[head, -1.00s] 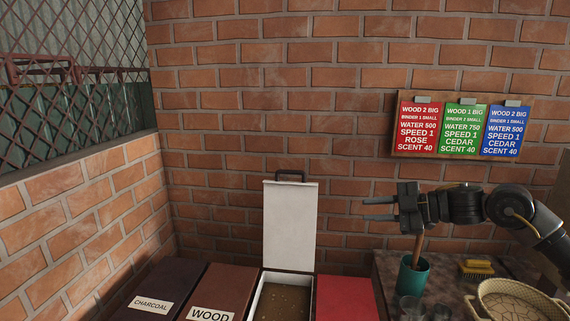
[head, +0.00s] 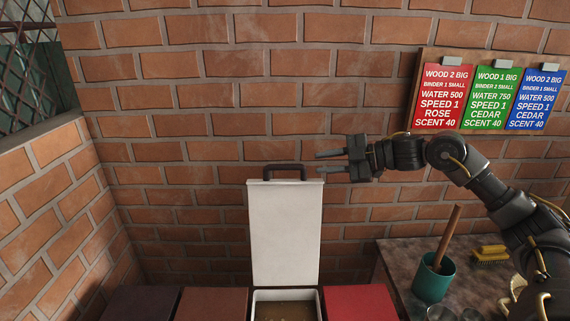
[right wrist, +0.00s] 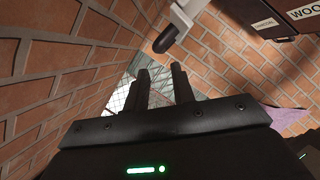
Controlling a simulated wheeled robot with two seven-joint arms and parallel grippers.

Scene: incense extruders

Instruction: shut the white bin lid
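The white bin lid (head: 285,232) stands upright and open at the back of its bin, with a dark handle (head: 285,168) on its top edge. The white-rimmed bin (head: 257,302) below is open and holds brown material. My right gripper (head: 324,162) is open and empty, just right of the lid's top corner, with its fingers pointing left; I cannot tell whether it is in front of or behind the lid. In the right wrist view, the gripper fingers (right wrist: 161,90) are apart, and the dark handle (right wrist: 166,38) shows beyond them. My left gripper is not in view.
A red bin lid (head: 360,304) lies right of the open bin; brown (head: 212,304) and dark (head: 140,303) lids lie left. A brick wall (head: 190,150) stands behind. A table at right holds a teal cup (head: 433,280) and a yellow brush (head: 491,254).

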